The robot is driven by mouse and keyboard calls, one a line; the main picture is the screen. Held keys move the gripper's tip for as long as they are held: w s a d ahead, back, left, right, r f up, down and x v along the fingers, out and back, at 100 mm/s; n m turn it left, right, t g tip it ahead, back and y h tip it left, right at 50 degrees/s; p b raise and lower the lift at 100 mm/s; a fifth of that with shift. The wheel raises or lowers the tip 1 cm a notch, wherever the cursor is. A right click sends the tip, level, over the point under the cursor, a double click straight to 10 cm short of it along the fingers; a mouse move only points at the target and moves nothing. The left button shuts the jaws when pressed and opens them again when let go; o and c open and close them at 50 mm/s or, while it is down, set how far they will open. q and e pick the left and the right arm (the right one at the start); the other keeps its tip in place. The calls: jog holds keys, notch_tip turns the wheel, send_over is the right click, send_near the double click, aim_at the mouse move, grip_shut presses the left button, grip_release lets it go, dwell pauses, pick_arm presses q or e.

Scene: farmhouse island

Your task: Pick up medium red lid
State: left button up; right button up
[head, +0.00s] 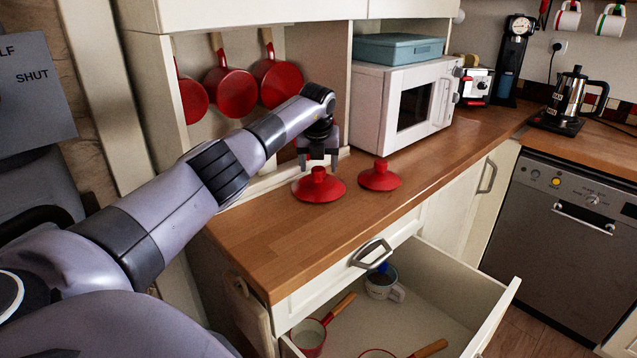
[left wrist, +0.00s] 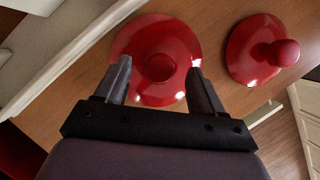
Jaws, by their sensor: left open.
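Two red lids with knobs lie on the wooden countertop. The left lid (head: 319,186) looks larger than the right lid (head: 380,177); I cannot tell for certain which one is the medium lid. My left gripper (head: 318,160) is open and points down just above the left lid's knob. In the left wrist view, the left gripper's fingers (left wrist: 156,80) stand either side of that lid's knob (left wrist: 160,68), with nothing held. The right lid (left wrist: 262,50) shows whole beside it, clear of the fingers. My right gripper is not in view.
A white microwave (head: 403,103) with a blue box (head: 398,48) on top stands behind the lids. Red pans (head: 230,92) hang on the back left. An open drawer (head: 440,280) below the counter holds red pans and a mug (head: 382,284). The counter front (head: 290,248) is clear.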

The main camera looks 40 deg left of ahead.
aim_at(319, 168)
pick_arm(q)
jog(key=shift+x, duration=1.35)
jog(key=c, duration=1.2)
notch_tip(319, 168, up, 10)
jog(key=shift+r+b, duration=0.1)
jog(key=shift+b, duration=0.25)
